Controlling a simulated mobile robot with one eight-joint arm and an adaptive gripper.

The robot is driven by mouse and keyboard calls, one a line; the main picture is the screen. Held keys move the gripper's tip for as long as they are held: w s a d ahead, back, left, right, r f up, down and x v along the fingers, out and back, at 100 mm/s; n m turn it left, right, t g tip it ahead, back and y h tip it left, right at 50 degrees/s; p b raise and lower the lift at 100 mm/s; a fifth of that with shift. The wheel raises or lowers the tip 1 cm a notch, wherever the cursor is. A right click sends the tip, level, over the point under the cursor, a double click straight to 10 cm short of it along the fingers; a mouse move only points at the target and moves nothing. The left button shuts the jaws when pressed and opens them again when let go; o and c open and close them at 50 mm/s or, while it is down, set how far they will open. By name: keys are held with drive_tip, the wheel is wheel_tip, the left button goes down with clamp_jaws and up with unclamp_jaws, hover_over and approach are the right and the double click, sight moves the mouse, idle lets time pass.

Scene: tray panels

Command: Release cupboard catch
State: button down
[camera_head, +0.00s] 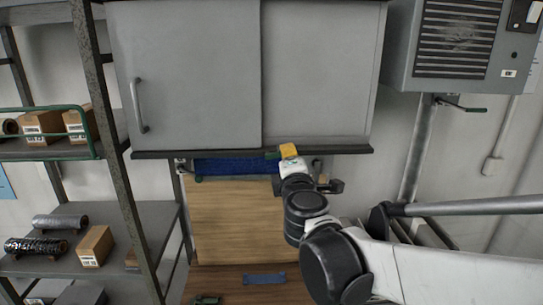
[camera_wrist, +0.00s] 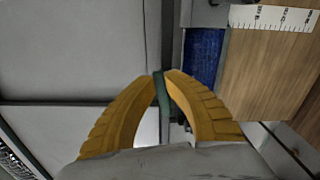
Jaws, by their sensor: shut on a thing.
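The grey cupboard (camera_head: 190,70) hangs on the wall in the head view, with two flat door panels and a dark lower edge (camera_head: 220,154). A small dark-green catch (camera_wrist: 162,95) shows between my yellow fingertips in the wrist view. My gripper (camera_wrist: 164,74) is shut on it, with the two curved fingers meeting at its upper end. In the head view my gripper (camera_head: 284,151) is at the cupboard's lower edge, right of the panel seam. There the catch (camera_head: 271,155) is mostly hidden by my fingers.
A bar handle (camera_head: 138,105) is on the left door panel. A shelf rack (camera_head: 120,160) with boxes and rolls stands at left. A grey vented unit (camera_head: 455,45) is at right. Below the cupboard are a blue strip (camera_head: 235,166) and a wooden board (camera_head: 235,220).

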drive_tip(key=shift+f+m+b, duration=0.45)
drive_tip(key=shift+f+m, duration=0.05)
drive_tip(key=shift+m, duration=0.7)
drive_tip(key=c, duration=1.4)
unclamp_jaws()
drive_tip(key=shift+w, duration=0.1)
drive_tip(key=s, duration=1.2)
drive_tip(key=shift+a, duration=0.15)
